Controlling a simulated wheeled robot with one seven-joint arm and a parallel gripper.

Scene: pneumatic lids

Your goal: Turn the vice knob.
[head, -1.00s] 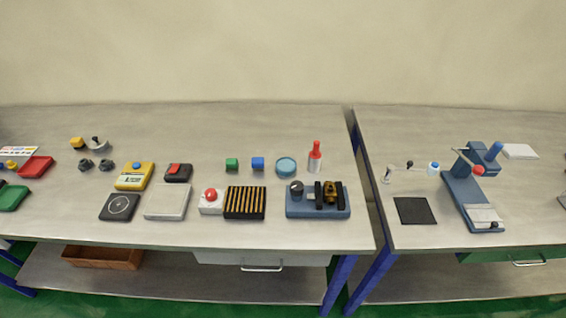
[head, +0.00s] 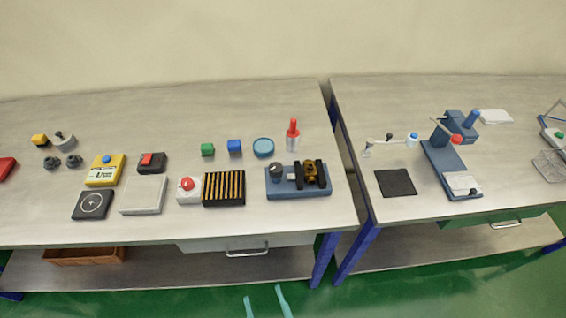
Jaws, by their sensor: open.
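The vice (head: 298,190) is a blue base near the front right of the left bench. Its dark round knob (head: 276,170) stands at the left end. Black jaws with a brass-coloured part (head: 311,172) between them are on its right side. My gripper (head: 266,299) shows only as two teal fingertips at the bottom edge, spread apart and empty. It is in front of the bench and well short of the vice in the picture. The rest of my arm is out of view.
A red-and-white bottle (head: 293,135) stands behind the vice. A black-and-yellow striped block (head: 224,189) and a red button box (head: 188,190) are to its left. A gap separates this bench from the right bench, which holds a blue press (head: 450,160). Bench space behind the blocks is clear.

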